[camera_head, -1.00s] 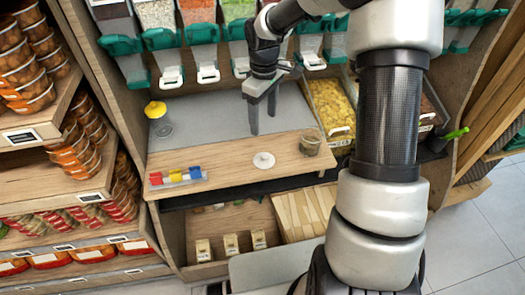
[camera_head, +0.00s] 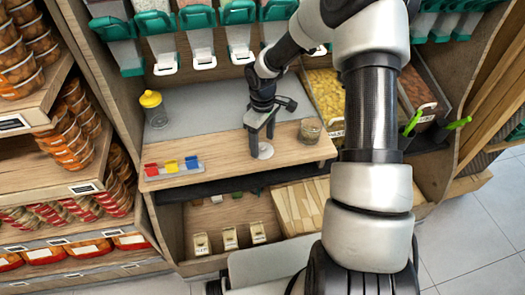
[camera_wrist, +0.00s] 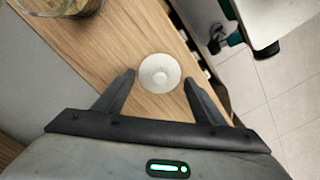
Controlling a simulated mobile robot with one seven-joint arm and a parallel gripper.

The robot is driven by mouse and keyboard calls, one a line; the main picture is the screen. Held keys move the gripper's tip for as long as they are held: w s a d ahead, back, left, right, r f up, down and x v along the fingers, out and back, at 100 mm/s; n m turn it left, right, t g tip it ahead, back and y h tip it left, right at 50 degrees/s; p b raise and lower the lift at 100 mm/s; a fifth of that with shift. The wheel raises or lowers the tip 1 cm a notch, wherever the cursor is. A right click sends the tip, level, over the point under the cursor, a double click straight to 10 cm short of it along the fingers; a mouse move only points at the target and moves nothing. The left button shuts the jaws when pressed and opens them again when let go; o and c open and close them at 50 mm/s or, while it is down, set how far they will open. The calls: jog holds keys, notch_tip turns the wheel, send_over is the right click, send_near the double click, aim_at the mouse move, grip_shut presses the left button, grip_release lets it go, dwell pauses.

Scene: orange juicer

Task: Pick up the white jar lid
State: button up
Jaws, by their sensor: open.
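In the wrist view my gripper (camera_wrist: 160,78) has both fingers spread wide, one at each side of the lid. I cannot tell the exact height of the fingertips above the wood.
A glass jar (camera_head: 310,129) stands on the counter right of the lid. A yellow-capped bottle (camera_head: 153,108) stands at the left back. Red, yellow and blue clips (camera_head: 171,166) sit at the front left. The wooden counter (camera_head: 215,155) is clear between them.

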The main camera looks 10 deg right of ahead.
jog(key=shift+f, duration=0.8)
jog(key=shift+c, duration=0.3)
jog(key=c, duration=1.4)
grip_shut()
jog(key=shift+s, duration=0.1)
